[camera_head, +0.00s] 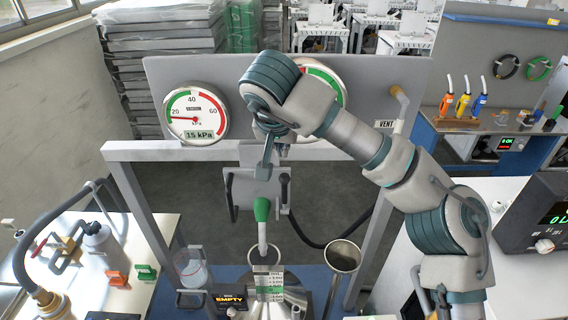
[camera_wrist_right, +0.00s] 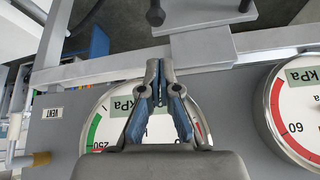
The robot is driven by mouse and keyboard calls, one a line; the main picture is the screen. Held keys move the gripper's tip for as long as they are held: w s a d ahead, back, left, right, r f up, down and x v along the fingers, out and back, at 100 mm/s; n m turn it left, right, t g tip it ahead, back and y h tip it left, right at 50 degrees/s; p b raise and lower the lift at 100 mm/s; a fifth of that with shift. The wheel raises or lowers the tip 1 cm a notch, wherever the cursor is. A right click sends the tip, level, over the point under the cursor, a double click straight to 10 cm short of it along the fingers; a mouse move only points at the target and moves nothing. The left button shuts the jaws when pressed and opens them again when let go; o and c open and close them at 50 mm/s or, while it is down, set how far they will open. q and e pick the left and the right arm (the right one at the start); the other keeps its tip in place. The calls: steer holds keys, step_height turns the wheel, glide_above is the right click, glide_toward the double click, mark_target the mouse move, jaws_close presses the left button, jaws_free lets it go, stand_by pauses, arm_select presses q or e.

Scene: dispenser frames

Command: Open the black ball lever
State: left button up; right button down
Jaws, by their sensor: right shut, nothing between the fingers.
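Two black-handled levers flank the grey block below the gauge panel in the head view: a left one (camera_head: 229,196) and a right one (camera_head: 284,193). I cannot tell for certain which is the black ball lever. Two black knobs show at the top of the right wrist view, one near the middle (camera_wrist_right: 155,14) and one further right (camera_wrist_right: 245,5). My right gripper (camera_head: 266,160) points down in front of the panel, above the block. In the right wrist view it (camera_wrist_right: 161,82) is shut and empty, apart from both knobs. My left gripper is not in view.
The grey panel (camera_head: 235,75) carries a pressure gauge (camera_head: 195,113) and a second one partly behind my right arm. A green-handled spout (camera_head: 262,212) stands below the block, above a steel dish. A grey crossbar (camera_head: 140,151) runs under the panel.

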mark_target(286, 169)
steer(key=x, duration=0.9)
steer(key=shift+d, duration=0.2)
steer(key=shift+w+a+f, duration=0.15)
steer(key=shift+w+f, duration=0.05)
steer(key=shift+f, duration=0.3)
